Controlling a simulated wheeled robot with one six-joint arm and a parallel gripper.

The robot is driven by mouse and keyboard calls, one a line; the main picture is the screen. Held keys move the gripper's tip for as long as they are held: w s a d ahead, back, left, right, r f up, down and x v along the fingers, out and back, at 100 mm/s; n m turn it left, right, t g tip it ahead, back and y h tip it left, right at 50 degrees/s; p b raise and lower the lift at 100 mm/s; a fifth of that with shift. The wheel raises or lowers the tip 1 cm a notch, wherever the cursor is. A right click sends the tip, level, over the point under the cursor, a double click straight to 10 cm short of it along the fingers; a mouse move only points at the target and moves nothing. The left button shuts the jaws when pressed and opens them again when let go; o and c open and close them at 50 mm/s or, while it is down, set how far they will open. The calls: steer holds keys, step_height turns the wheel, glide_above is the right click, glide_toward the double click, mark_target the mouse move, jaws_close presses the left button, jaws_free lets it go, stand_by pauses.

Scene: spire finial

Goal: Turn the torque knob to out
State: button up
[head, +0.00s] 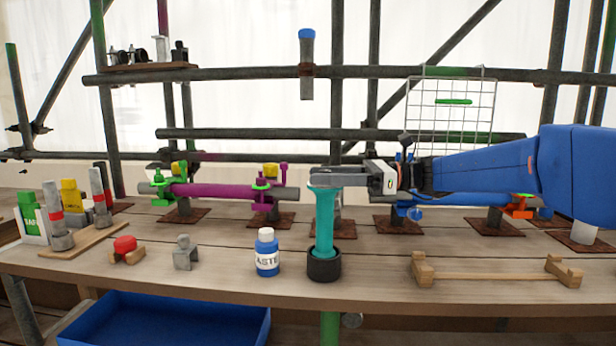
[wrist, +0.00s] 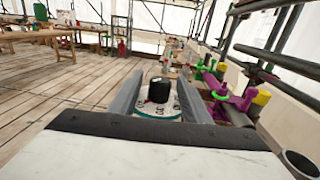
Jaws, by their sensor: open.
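The torque knob is a black knob (wrist: 158,90) on a white dial (wrist: 165,109) with dark lettering and a teal edge, in the wrist view. Its lettering is too small to read surely. In the head view, a teal flared post (head: 324,222) in a black round base (head: 324,264) stands upright on the bench. My gripper (head: 322,178) is level over the top of the post, pointing left, and hides the knob there. In the wrist view my gripper (wrist: 159,78) is open, with one grey finger on each side of the knob. Finger contact with it cannot be told.
A white paste bottle (head: 266,254) with blue parts stands left of the post. A wooden cradle (head: 492,275) lies to the right. Clamped purple tube (head: 218,190) and scaffold pipes run behind. A blue tray (head: 165,322) is below the bench's front edge (head: 380,296).

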mark_target(308, 184)
steer(key=shift+s+a, duration=0.1)
steer(key=shift+a, duration=1.75)
steer(key=c, duration=1)
